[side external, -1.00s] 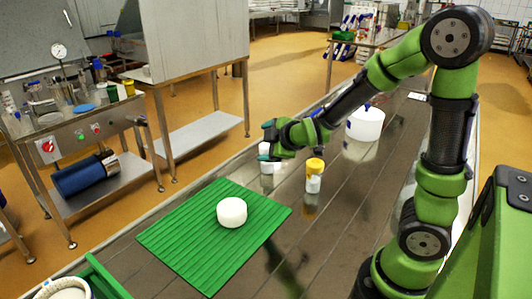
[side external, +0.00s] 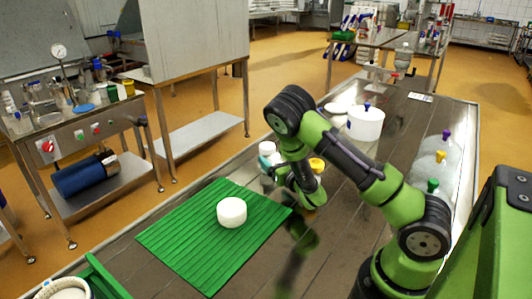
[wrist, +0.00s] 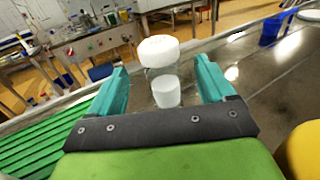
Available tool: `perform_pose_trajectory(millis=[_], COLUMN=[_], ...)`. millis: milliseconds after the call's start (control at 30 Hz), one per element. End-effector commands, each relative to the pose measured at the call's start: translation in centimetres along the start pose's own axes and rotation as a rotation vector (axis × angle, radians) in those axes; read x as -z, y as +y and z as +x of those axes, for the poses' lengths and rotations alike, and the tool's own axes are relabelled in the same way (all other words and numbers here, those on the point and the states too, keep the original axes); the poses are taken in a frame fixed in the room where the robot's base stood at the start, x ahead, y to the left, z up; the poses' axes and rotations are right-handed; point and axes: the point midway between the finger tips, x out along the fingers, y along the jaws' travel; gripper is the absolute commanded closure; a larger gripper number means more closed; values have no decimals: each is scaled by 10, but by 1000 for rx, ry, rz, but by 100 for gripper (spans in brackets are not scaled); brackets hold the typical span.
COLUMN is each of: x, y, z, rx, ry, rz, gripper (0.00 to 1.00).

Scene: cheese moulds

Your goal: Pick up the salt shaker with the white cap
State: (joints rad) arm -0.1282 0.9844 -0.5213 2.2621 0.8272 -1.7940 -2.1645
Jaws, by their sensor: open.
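The salt shaker with the white cap (wrist: 159,47) stands upright on the steel table, a clear jar with white salt in its lower part. In the side view its white cap (side external: 267,147) shows just behind my gripper, which hides part of the jar. My gripper (wrist: 162,68) is open, its teal fingers on either side of the shaker in the wrist view. I cannot tell whether the jar is fully between the fingertips or slightly beyond them. My gripper (side external: 272,166) is low over the table in the side view.
A yellow-capped shaker (side external: 317,164) stands close to the right of my gripper, its cap (wrist: 306,150) at the wrist view's lower right. A green mat (side external: 185,245) with a white cheese (side external: 232,212) lies to the left. A white pot (side external: 365,124) stands behind.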

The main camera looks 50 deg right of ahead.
Motion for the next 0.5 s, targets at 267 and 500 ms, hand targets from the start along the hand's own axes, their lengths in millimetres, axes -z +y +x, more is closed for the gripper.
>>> perform_pose_trajectory(millis=[267,500], x=[18,17], y=[0,0], z=[22,45], rx=[0,1], ry=[-3,-4], rz=[5,6], gripper=[18,18])
